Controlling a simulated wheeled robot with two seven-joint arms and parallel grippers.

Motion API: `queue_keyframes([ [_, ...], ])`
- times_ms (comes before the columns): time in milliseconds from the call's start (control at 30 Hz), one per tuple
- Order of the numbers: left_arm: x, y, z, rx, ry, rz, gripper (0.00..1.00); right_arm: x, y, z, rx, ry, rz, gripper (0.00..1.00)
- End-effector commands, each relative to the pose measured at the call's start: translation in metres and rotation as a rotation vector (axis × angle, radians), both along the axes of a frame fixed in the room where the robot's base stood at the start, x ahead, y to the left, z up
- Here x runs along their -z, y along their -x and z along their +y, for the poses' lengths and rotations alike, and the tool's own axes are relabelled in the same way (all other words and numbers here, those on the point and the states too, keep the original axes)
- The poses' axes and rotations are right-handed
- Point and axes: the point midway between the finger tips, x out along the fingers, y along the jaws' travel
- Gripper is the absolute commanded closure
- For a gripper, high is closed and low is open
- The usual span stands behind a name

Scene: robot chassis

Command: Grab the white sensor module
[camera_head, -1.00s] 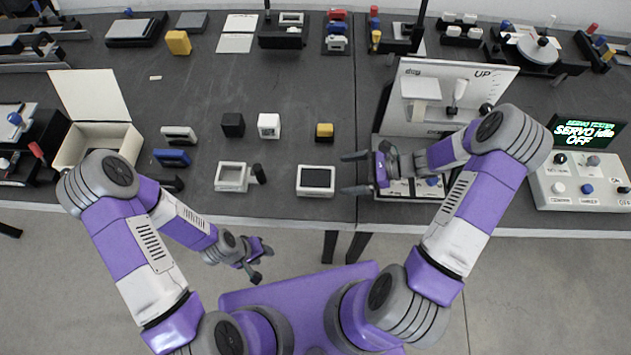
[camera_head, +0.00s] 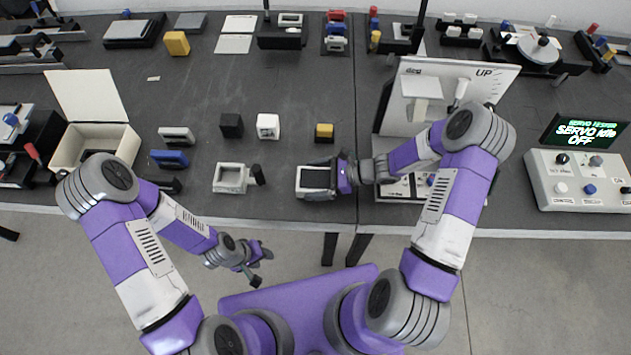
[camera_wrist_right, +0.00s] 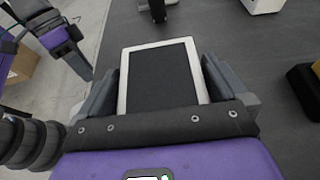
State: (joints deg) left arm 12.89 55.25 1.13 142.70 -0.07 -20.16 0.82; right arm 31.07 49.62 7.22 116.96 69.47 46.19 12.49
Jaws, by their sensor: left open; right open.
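A white module with a dark flat face (camera_head: 301,179) lies on the dark table near its front edge. It also shows in the right wrist view (camera_wrist_right: 160,75). My right gripper (camera_head: 320,180) is open around it, coming from the right. In the right wrist view one finger is on each side of the white frame; I cannot tell whether they touch it. A small white cube (camera_head: 268,126) sits farther back on the table. My left gripper (camera_head: 260,267) is open and empty in front of the table edge.
A white open frame with a black knob (camera_head: 230,178) stands left of the module. A yellow-and-black block (camera_head: 324,131) and a black cube (camera_head: 232,125) are behind. A white upright panel fixture (camera_head: 440,78) stands to the right, beside the arm.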

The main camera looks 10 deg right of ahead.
Motion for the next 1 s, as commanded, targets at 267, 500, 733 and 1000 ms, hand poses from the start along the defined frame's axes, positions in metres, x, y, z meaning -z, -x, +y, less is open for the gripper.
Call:
queue_keyframes([
  [267, 0.000, 0.000, 0.000, 0.000, 0.000, 0.000, 0.57, 0.000, 0.000, 0.000, 0.000, 0.000, 0.000, 0.32],
  [500, 0.000, 0.000, 0.000, 0.000, 0.000, 0.000, 0.57, -0.001, 0.000, 0.000, 0.000, -0.002, -0.001, 0.45],
  [733, -0.005, 0.000, 0.000, 0.000, 0.000, 0.000, 0.57, -0.020, 0.000, 0.000, -0.002, 0.000, -0.004, 0.45],
  [1000, -0.019, 0.000, 0.000, 0.000, 0.000, 0.000, 0.57, -0.075, 0.000, 0.000, -0.002, 0.000, -0.006, 0.45],
])
